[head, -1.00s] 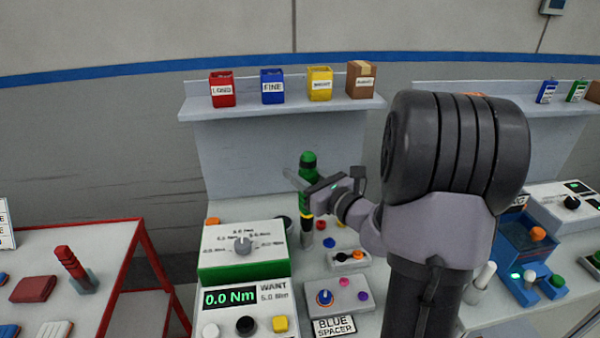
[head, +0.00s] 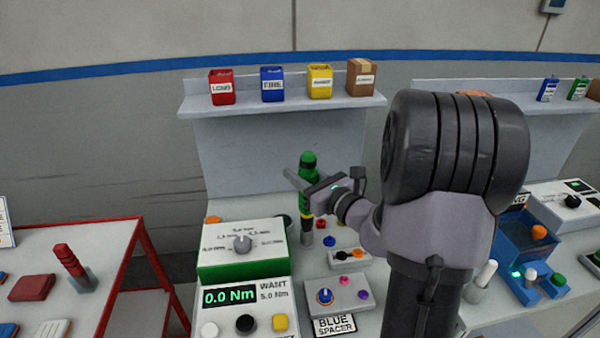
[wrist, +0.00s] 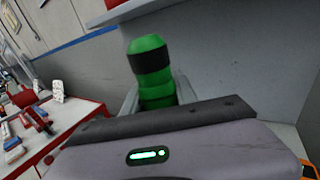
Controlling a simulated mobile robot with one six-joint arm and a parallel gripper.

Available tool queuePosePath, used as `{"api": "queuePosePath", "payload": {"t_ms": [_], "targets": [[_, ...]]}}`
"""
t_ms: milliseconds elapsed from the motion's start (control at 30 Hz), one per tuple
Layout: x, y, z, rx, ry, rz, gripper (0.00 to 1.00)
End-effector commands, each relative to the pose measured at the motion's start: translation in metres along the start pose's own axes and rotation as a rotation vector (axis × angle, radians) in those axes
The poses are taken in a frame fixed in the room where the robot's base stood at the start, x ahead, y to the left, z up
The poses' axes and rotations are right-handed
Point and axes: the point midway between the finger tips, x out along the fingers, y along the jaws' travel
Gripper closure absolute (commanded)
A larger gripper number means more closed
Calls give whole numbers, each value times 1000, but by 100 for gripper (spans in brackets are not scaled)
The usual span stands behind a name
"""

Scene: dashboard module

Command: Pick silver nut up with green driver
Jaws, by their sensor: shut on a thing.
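The green driver (head: 308,161) is upright in my gripper (head: 303,182), which is shut on its green body above the bench. In the wrist view the driver's green and black top (wrist: 150,62) rises between the fingers. Its dark and yellow lower shaft hangs below the gripper, and a grey end piece shows at the bottom. I cannot tell whether that end piece is the silver nut, or whether it touches the bench.
A torque unit (head: 240,245) reading 0.0 Nm stands at the left of the bench. Small coloured parts, including a red one (head: 321,224), lie close to the driver. A grey knob box (head: 338,294) is in front. A shelf (head: 285,106) with containers is behind.

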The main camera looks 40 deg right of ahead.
Motion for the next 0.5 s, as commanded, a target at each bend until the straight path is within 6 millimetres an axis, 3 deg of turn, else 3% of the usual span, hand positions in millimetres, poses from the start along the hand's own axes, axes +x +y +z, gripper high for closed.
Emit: {"api": "queuePosePath", "payload": {"t_ms": [500], "targets": [[0, 0, -5, 0, -2, 0, 100]]}}
